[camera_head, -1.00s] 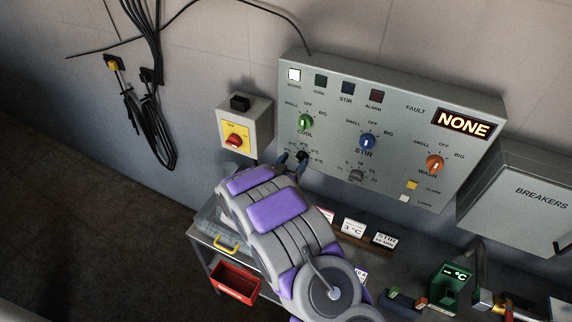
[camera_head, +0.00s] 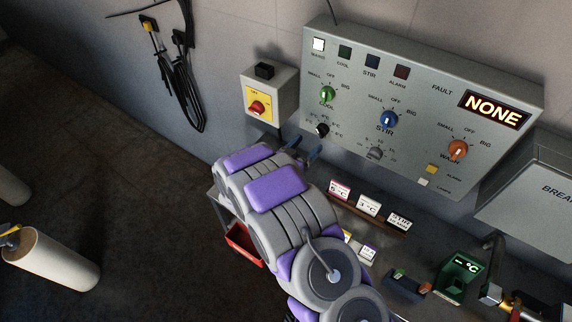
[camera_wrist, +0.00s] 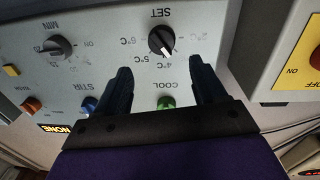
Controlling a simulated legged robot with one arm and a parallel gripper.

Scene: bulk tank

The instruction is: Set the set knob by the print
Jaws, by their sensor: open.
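The set knob (camera_wrist: 162,40) is black with a white pointer and sits among °C marks on the grey panel. In the wrist view, which is upside down, the pointer aims to the lower right, near the 4°C mark. In the head view the knob (camera_head: 322,130) is at the panel's lower left. My gripper (camera_wrist: 160,68) is open, its dark blue fingers apart and empty, with the knob beyond the tips. In the head view my gripper (camera_head: 296,148) is just below left of the knob. Small printed cards (camera_head: 369,205) stand below the panel; their print is hard to read.
Green (camera_head: 327,93), blue (camera_head: 389,119) and orange (camera_head: 457,149) knobs share the panel. A yellow switch box with a red knob (camera_head: 257,107) is left of it. The fault display (camera_head: 494,109) reads NONE. A breaker box (camera_head: 535,195) stands right.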

